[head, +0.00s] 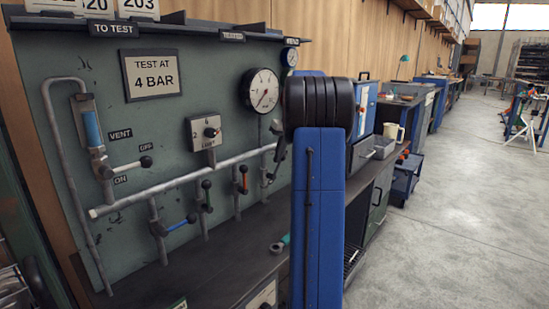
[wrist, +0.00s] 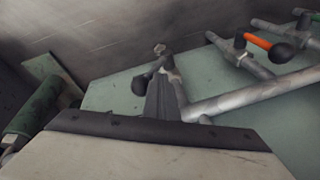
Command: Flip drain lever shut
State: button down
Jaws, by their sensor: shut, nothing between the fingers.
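No drain label is readable, so I cannot confirm which lever is the drain one. In the head view, the valve nearest my arm (head: 267,176) hangs from the grey pipe, right of the orange lever (head: 243,180). In the wrist view, what looks like the same valve (wrist: 160,56) has a black knob (wrist: 140,85). My gripper (wrist: 166,85) is shut and empty, its dark fingers in front of the pipe beside this valve. Whether they touch it is unclear. In the head view, my arm hides most of the gripper.
Green (head: 207,195) and blue (head: 180,222) levers hang further left on the pipe (head: 165,187). The vent lever (head: 145,162) is above them. A gauge (head: 262,90) sits on the panel above the pipe. A bench (head: 225,262) lies below, with a small ring-ended tool (head: 279,245).

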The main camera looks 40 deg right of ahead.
jog(key=d+y, duration=0.1)
jog(key=d+f+y, duration=0.1)
jog(key=shift+d+f+y, duration=0.1)
jog(key=shift+d+y, duration=0.15)
jog(key=shift+y, duration=0.15)
jog(key=shift+w+d+f, duration=0.1)
jog(key=shift+d+f, duration=0.8)
jog(key=shift+f, duration=0.25)
jog(key=shift+d+f, duration=0.9)
jog(key=shift+f, duration=0.35)
jog(key=shift+d, duration=0.1)
jog(key=a+v, duration=0.1)
jog(key=v, duration=1.7)
jog(key=shift+w+r, duration=0.25)
jog(key=shift+s+a, duration=0.1)
jog(key=shift+a, duration=0.05)
